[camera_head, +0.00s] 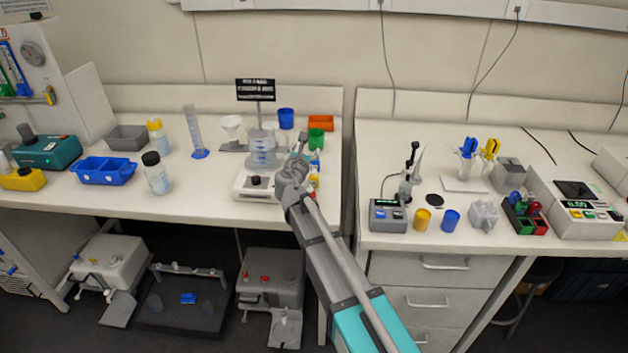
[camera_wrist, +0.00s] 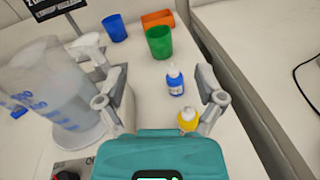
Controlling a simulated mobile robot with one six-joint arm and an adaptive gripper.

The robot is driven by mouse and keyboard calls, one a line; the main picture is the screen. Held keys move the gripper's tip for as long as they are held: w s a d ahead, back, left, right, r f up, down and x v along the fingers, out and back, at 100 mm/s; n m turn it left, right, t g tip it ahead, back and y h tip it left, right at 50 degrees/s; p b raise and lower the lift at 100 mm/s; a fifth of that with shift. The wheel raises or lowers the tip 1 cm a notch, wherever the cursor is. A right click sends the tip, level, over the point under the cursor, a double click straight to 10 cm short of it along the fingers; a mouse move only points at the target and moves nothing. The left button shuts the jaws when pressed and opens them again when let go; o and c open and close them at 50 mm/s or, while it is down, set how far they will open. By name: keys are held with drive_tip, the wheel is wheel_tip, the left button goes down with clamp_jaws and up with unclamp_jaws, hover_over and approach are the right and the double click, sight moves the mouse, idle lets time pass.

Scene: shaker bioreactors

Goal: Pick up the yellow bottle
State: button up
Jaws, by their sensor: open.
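A small blue-labelled bottle (camera_wrist: 175,82) stands between the fingers in the wrist view, farther out than the yellow one. In the head view my gripper (camera_head: 299,148) is over the right end of the left bench and hides most of the small bottles.
A large beaker (camera_wrist: 45,85) on a stirrer plate (camera_head: 251,184) stands left of my gripper. A green cup (camera_wrist: 159,42), a blue cup (camera_wrist: 115,28) and an orange box (camera_wrist: 158,19) stand beyond. A bench gap lies to the right. A larger yellow-capped bottle (camera_head: 157,137) stands farther left.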

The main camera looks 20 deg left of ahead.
drive_tip(key=w+d+n+y, duration=0.1)
drive_tip(key=w+n+y, duration=0.1)
drive_tip(key=y, duration=0.1)
drive_tip(key=n+g+y, duration=0.8)
drive_tip(key=n+g, duration=0.5)
approach(318, 176)
drive_tip(key=d, duration=0.2)
drive_tip(key=shift+s+r, duration=0.2)
drive_tip(key=shift+r, duration=0.1)
drive_tip(key=shift+a, duration=0.1)
drive_tip(key=b+x, duration=0.2)
drive_tip(key=x, duration=0.5)
drive_tip(key=shift+a+f+b, duration=0.1)
drive_tip(key=shift+f+b, duration=0.05)
drive_tip(key=shift+b, duration=0.25)
drive_tip(key=shift+w+a+f, duration=0.15)
drive_tip(key=shift+a, duration=0.4)
